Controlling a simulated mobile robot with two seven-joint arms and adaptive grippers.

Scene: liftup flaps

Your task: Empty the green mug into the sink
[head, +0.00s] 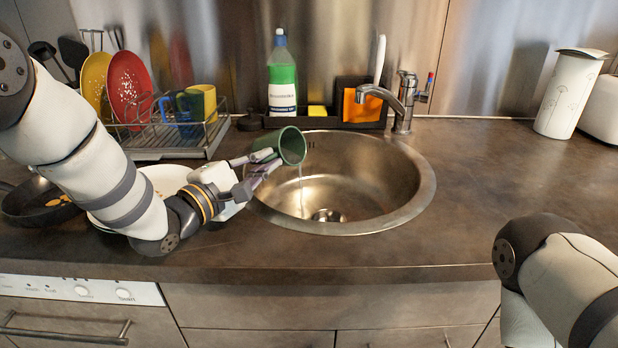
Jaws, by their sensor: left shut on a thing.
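The green mug (293,146) is tipped over on its side above the left part of the round steel sink (427,190). Its mouth faces right. A thin clear stream falls from the mug into the sink basin near the drain. My left gripper (266,163) is shut on the mug from the left and holds it above the sink's rim. My right arm shows at the lower right, but its gripper is not in the picture.
A faucet (402,100) stands behind the sink. A soap bottle (282,85) and a caddy (350,122) are behind it. A dish rack (160,143) with plates and mugs stands at the left. A pan (35,205) and a white plate (165,178) lie near my left arm. The right counter is mostly clear.

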